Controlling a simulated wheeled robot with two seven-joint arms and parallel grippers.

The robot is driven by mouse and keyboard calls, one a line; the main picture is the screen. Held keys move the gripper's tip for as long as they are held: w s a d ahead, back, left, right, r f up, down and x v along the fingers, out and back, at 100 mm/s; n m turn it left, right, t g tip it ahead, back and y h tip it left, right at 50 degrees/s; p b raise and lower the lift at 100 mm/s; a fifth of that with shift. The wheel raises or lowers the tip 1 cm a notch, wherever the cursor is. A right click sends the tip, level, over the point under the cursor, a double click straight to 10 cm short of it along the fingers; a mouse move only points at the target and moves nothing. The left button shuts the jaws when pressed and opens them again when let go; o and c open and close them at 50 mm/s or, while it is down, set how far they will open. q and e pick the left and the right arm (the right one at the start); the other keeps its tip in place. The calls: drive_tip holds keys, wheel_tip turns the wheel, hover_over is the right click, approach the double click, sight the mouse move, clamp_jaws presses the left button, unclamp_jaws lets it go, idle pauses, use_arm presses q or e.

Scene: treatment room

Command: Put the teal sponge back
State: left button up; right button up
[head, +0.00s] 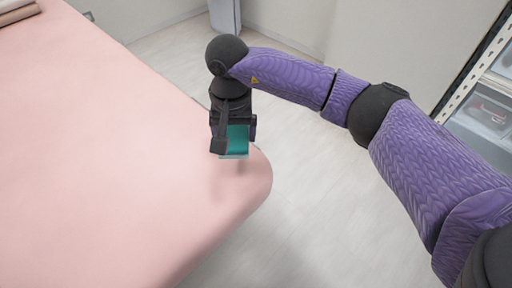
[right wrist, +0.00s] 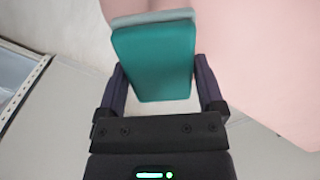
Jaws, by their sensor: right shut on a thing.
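The teal sponge (head: 237,140) is a small block with a paler layer on its lower face. My right gripper (head: 233,135) is shut on it at the rounded corner of the pink padded table (head: 90,130). In the right wrist view the sponge (right wrist: 154,60) sits between the two fingers of the right gripper (right wrist: 160,88), with its far end sticking out beyond them. In the head view it appears to be above the table corner; whether its underside touches the surface I cannot tell. My left gripper is not in view.
A rack with clear bins (head: 482,118) stands at the right, partly behind my right arm. A rolled item (head: 18,10) lies at the table's far left end. A pale grey upright object (head: 225,15) stands by the back wall.

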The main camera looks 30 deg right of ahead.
sight(236, 163)
use_arm(q)
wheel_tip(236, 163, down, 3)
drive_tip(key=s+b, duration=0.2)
drive_tip(key=b, duration=0.2)
use_arm(e)
wheel_tip(236, 163, down, 8)
drive_tip(key=shift+a+f, duration=0.1)
drive_tip(key=shift+r+p, duration=0.25)
drive_tip(key=shift+p, duration=0.15)
drive_tip(key=shift+f, duration=0.15)
drive_tip(key=o, duration=0.9)
drive_tip(key=shift+r, duration=0.25)
wheel_tip(236, 163, up, 12)
drive_tip(key=p, duration=0.5)
drive_tip(key=shift+f+p, duration=0.2)
drive_tip(key=shift+p, duration=0.1)
drive_tip(key=shift+r, duration=0.15)
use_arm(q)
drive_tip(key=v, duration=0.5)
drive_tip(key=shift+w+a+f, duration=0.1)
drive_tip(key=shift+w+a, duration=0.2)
